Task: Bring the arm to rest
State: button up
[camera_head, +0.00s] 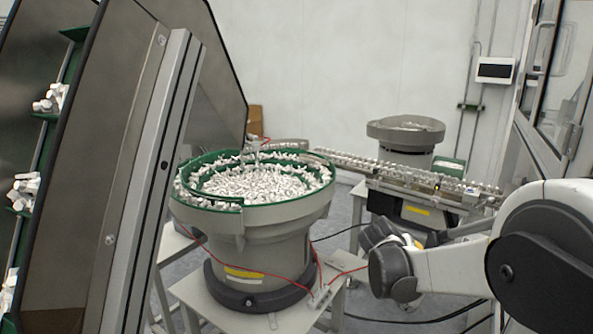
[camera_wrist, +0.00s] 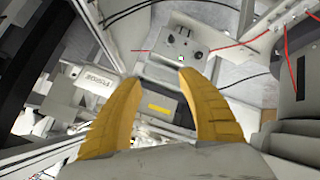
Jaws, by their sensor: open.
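My gripper shows in the wrist view (camera_wrist: 155,85) as two yellow curved fingers. The fingers stand apart with nothing between them. Behind them in that view are machine parts and a small grey control box (camera_wrist: 183,42) with knobs and a green light. In the head view my white and dark grey arm reaches in from the right edge. The fingers cannot be made out clearly there, as the arm's own links cover that region.
A green-rimmed bowl feeder (camera_head: 255,222) full of small white parts stands on a white table (camera_head: 275,315) left of my arm. A second bowl feeder (camera_head: 405,132) and a linear track (camera_head: 400,172) stand behind. A tilted elevator panel (camera_head: 120,130) fills the left. Red and black cables run nearby.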

jog(key=s+a+r+y, duration=0.2)
jog(key=s+r, duration=0.1)
jog(key=s, duration=0.5)
jog(key=s+a+r+y, duration=0.1)
jog(key=s+a+r, duration=0.2)
jog(key=s, duration=0.4)
jog(key=s+a+f+y, duration=0.1)
jog(key=s+a+y, duration=0.1)
jog(key=s, duration=0.7)
jog(key=s+a+f+n+y, duration=0.1)
jog(key=s+a, duration=0.3)
jog(key=s, duration=0.5)
jog(key=shift+a+f+n+y, duration=0.2)
jog(key=shift+f+n+y, duration=0.1)
jog(key=shift+f+y, duration=0.2)
jog(key=shift+w, duration=0.1)
